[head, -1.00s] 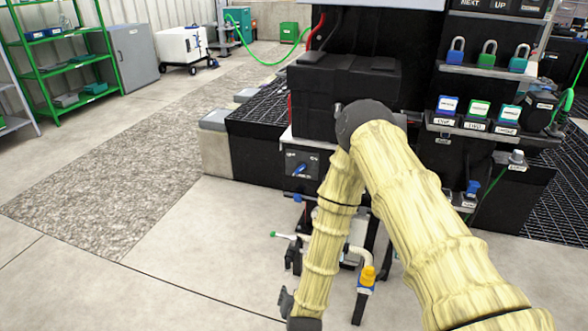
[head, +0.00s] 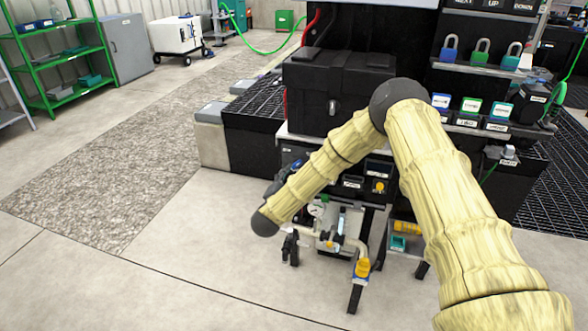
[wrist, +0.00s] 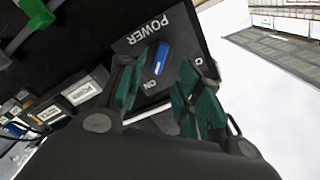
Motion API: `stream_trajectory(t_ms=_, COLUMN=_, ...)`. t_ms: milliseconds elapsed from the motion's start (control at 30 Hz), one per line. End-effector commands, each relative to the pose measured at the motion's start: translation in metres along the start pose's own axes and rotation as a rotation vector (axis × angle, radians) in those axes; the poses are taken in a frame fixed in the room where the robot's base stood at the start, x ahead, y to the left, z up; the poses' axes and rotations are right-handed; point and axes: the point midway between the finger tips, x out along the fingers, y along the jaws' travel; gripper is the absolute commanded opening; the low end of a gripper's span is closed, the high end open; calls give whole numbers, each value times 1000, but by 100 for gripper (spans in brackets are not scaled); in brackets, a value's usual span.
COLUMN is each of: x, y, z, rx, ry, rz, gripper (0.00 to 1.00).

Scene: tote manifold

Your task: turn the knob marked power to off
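The blue power knob (wrist: 160,60) is in the upper middle of the wrist view, on a dark panel marked POWER (wrist: 148,30). ON is printed near the knob's lower end and an O mark lies to its right. The knob's long axis runs toward the ON mark. My gripper (wrist: 163,80) is open, with green-padded fingers on either side of the knob in this view. I cannot tell whether the pads touch it. In the head view the panel (head: 290,152) is partly visible beside my arm, and my gripper is mostly hidden there.
Padlocks (head: 481,52) and labelled blocks (head: 470,105) are on shelves at right. Floor to the left is clear.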

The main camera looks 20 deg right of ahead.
Motion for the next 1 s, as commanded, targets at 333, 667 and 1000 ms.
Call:
stream_trajectory(t_ms=333, x=46, y=0, z=0, rx=0, ry=1, rz=0, gripper=35)
stream_trajectory(t_ms=667, x=55, y=0, z=0, rx=-1, ry=0, rz=0, gripper=35)
stream_trajectory(t_ms=1000, x=55, y=0, z=0, rx=-1, ry=-1, rz=0, gripper=0)
